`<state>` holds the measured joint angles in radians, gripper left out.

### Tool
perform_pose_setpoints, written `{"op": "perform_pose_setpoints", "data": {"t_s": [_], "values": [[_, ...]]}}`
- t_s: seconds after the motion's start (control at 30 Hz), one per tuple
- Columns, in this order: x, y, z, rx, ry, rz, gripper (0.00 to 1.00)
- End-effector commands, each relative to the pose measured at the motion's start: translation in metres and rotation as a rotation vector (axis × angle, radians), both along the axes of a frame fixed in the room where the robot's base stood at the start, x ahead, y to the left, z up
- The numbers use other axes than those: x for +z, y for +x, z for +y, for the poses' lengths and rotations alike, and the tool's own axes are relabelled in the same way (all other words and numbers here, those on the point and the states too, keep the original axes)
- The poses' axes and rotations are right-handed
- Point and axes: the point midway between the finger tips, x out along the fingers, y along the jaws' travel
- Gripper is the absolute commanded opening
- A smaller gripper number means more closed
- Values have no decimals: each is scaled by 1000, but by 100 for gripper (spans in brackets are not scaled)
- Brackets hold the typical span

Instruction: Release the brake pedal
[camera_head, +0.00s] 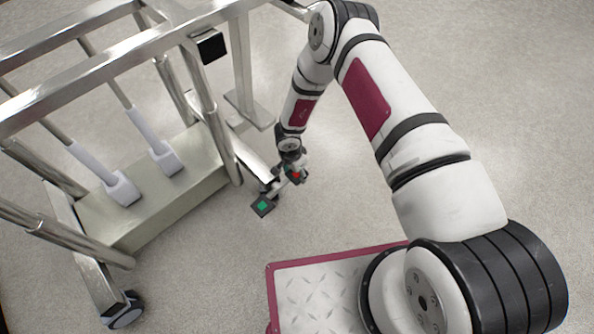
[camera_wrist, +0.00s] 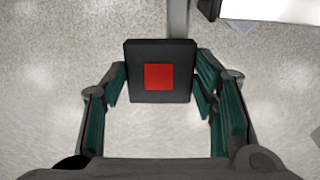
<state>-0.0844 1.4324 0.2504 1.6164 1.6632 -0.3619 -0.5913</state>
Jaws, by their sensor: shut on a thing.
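The brake pedal has a dark square pad with a green square (camera_head: 262,206) low beside the cart's near right leg. A second dark pad with a red square (camera_wrist: 158,77) fills the space between my fingers in the wrist view; its red shows small in the head view (camera_head: 295,174). My gripper (camera_wrist: 160,90) is shut on this red-marked pad, with a teal-lined finger at each side edge. In the head view my gripper (camera_head: 291,172) is small at the arm's lower end and partly hides the pedal's linkage.
A metal-framed cart (camera_head: 160,222) stands at left, with a caster (camera_head: 122,309) and two white-handled tools (camera_head: 122,188) resting on its lower tray. Its legs and rails are close to my arm's left. The grey floor (camera_head: 240,235) around the pedal is clear.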

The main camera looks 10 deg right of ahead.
Motion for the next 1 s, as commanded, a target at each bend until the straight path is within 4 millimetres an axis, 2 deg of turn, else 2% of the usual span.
{"op": "perform_pose_setpoints", "data": {"t_s": [0.03, 0.27, 0.3, 0.37, 0.77, 0.87, 1.0], "values": [[-1, -4, 6, 2, 12, 7, 3], [-1, -4, 5, 3, 10, 7, 3], [-1, -4, 5, 3, 9, 6, 62], [-1, -3, 4, 2, 8, 6, 73], [4, -1, 2, 1, 3, 1, 73], [16, -1, 3, 1, 4, 0, 73], [42, -3, 6, 0, 4, 0, 73]]}}
